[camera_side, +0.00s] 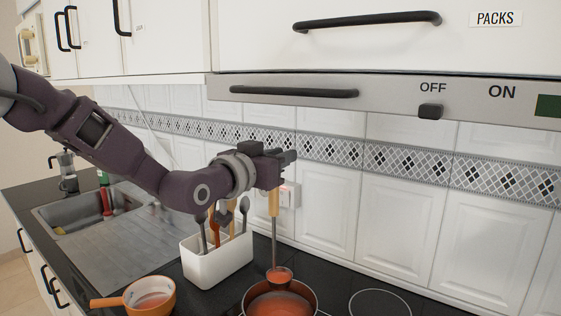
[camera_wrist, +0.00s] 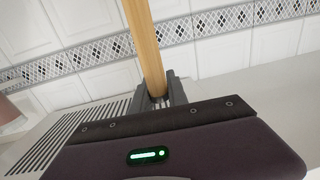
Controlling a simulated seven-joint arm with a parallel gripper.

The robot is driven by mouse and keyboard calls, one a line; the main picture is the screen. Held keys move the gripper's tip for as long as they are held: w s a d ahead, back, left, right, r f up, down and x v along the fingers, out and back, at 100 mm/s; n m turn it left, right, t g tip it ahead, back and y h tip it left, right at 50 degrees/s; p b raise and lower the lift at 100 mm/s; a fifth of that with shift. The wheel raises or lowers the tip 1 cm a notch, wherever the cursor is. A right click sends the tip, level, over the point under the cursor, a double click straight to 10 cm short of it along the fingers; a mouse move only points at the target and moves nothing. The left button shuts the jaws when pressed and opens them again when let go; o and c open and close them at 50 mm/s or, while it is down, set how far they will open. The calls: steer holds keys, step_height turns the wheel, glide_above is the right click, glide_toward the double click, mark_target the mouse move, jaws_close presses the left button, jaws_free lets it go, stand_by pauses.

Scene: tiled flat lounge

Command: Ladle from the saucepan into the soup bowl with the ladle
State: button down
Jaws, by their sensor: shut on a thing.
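My gripper (camera_side: 276,172) is shut on the wooden handle of the ladle (camera_side: 273,203). The handle also shows between the fingers in the wrist view (camera_wrist: 147,48). The ladle hangs upright, and its bowl, with orange-red soup in it, is over the saucepan (camera_side: 249,294). I cannot tell whether the ladle's bowl touches the soup surface. The saucepan holds orange-red soup and is cut off by the bottom edge. The orange soup bowl (camera_side: 166,301), with a side handle, stands on the counter at the lower left and has some reddish soup in it.
A white utensil holder (camera_side: 222,264) with several utensils stands between the bowl and the saucepan, below my arm. A sink (camera_side: 95,226) and a moka pot (camera_side: 67,170) are at the left. The range hood (camera_side: 390,95) hangs above. The hob (camera_side: 378,303) right of the saucepan is clear.

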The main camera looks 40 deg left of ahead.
steer(key=shift+s+a+f, duration=0.1)
steer(key=shift+s+a, duration=0.15)
steer(key=shift+a, duration=0.4)
steer(key=shift+s+a+f, duration=0.1)
steer(key=shift+s+a, duration=0.1)
steer(key=shift+a, duration=0.45)
stand_by(2.5)
steer(key=shift+r, duration=0.1)
